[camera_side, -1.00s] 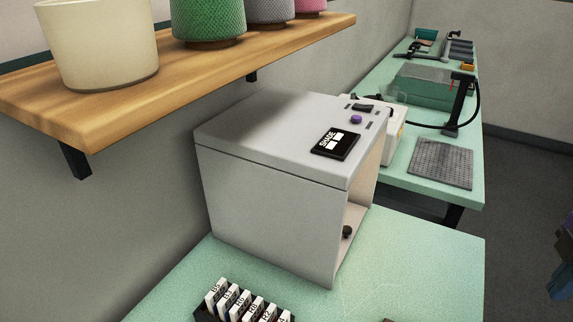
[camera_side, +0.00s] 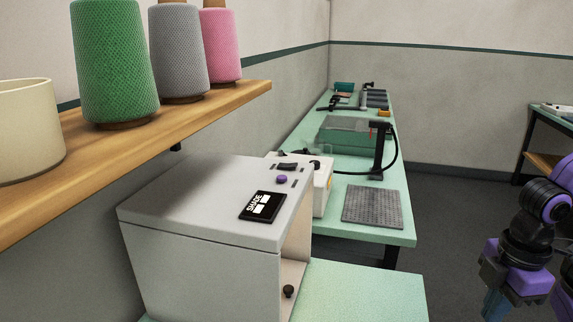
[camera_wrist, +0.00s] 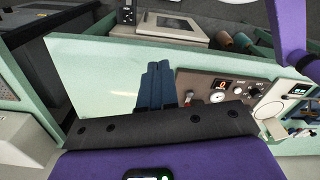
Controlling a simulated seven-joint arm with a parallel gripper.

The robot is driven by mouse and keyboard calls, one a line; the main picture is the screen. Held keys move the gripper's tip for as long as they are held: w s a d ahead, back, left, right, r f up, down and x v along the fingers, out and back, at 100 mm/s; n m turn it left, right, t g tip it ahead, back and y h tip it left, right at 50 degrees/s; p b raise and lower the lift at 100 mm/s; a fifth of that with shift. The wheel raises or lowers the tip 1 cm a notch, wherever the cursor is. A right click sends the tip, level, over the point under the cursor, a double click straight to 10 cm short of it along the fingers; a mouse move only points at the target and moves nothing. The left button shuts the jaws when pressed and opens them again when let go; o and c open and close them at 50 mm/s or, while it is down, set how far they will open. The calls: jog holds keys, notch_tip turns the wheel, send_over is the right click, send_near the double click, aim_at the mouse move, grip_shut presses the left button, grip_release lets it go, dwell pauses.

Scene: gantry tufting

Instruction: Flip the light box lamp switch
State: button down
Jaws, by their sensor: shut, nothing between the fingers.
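The light box (camera_side: 200,200) is a pale grey cabinet with an open front, standing on a green bench in the side view. A black rocker switch (camera_side: 288,167) sits on its top toward the back right, with a purple button (camera_side: 282,180) and a black "SHADE" label plate (camera_side: 262,206) nearby. My gripper (camera_side: 494,305) is at the lower right of the side view, well apart from the box, pointing down. In the wrist view its blue fingers (camera_wrist: 155,85) are together and empty. I cannot make out the lamp switch in the wrist view.
A wooden shelf (camera_side: 190,110) with yarn cones overhangs the box's left side. A second green bench (camera_side: 385,232) with a black post stands behind. In the wrist view a brown gauge panel (camera_wrist: 200,88) lies right of my fingers.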

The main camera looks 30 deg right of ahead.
jog(key=w+a+r+m+t+y, duration=0.1)
jog(key=w+a+r+y, duration=0.1)
jog(key=w+a+r, duration=0.6)
jog(key=w+a+r+m+t+y, duration=0.1)
jog(key=w+a+r, duration=0.2)
jog(key=w+r, duration=0.55)
jog(key=w+d+r+t+y, duration=0.1)
jog(key=w+r, duration=0.4)
jog(key=w, duration=0.5)
jog(key=w+d+r+m+t+y, duration=0.1)
jog(key=w+r, duration=0.4)
jog(key=w, duration=0.5)
jog(key=shift+d+m+t, duration=0.3)
jog(key=shift+d+t, duration=0.3)
jog(key=shift+d, duration=0.15)
